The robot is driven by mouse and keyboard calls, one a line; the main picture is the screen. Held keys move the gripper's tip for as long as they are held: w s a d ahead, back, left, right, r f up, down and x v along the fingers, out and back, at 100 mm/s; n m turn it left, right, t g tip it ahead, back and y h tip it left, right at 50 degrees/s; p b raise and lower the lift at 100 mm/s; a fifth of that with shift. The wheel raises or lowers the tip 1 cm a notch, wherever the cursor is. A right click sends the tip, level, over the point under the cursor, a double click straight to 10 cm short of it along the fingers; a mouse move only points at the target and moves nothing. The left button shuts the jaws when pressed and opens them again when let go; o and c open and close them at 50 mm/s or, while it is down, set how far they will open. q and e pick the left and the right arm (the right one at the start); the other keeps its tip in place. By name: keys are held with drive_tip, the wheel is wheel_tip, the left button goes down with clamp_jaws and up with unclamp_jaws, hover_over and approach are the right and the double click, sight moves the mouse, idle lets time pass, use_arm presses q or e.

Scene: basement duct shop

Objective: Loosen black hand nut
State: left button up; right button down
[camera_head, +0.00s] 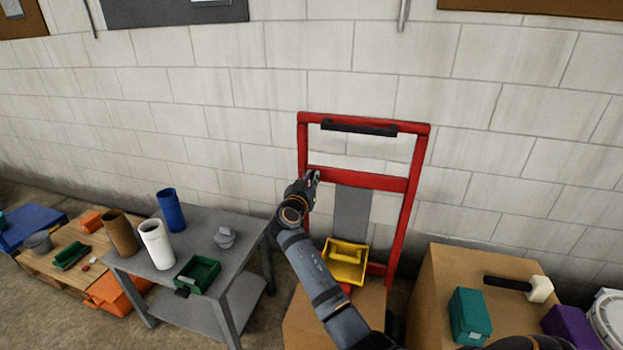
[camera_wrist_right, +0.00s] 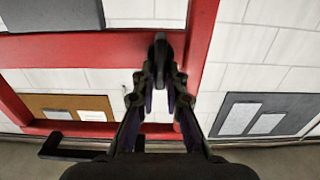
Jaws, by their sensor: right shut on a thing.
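The black hand nut (camera_wrist_right: 160,55) shows in the right wrist view as a dark rounded piece on the red crossbar, near the frame's upright. My right gripper (camera_wrist_right: 158,80) has its two fingers closed around it, one on each side. In the head view my right gripper (camera_head: 312,180) is at the left end of the crossbar of the red hand truck (camera_head: 415,185). The nut is hidden by the gripper there. My left gripper is not in view.
A grey table (camera_head: 228,245) with tubes and a green bin (camera_head: 197,275) stands at left. A cardboard box (camera_head: 425,290) with a teal box (camera_head: 469,317) and a mallet (camera_head: 538,289) stands at right.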

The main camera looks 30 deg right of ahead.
drive_tip(key=shift+n, duration=0.4)
drive_tip(key=n+p, duration=0.1)
drive_tip(key=n, duration=0.4)
drive_tip(key=f+n, duration=0.1)
drive_tip(key=n, duration=0.5)
drive_tip(key=w+a+n+p, duration=0.1)
drive_tip(key=n, duration=0.5)
drive_tip(key=shift+f+p, duration=0.15)
drive_tip(key=shift+p, duration=0.2)
drive_tip(key=shift+f+n, duration=0.1)
drive_tip(key=shift+n, duration=0.2)
drive_tip(key=c, duration=1.4)
unclamp_jaws()
drive_tip(key=shift+w, duration=0.1)
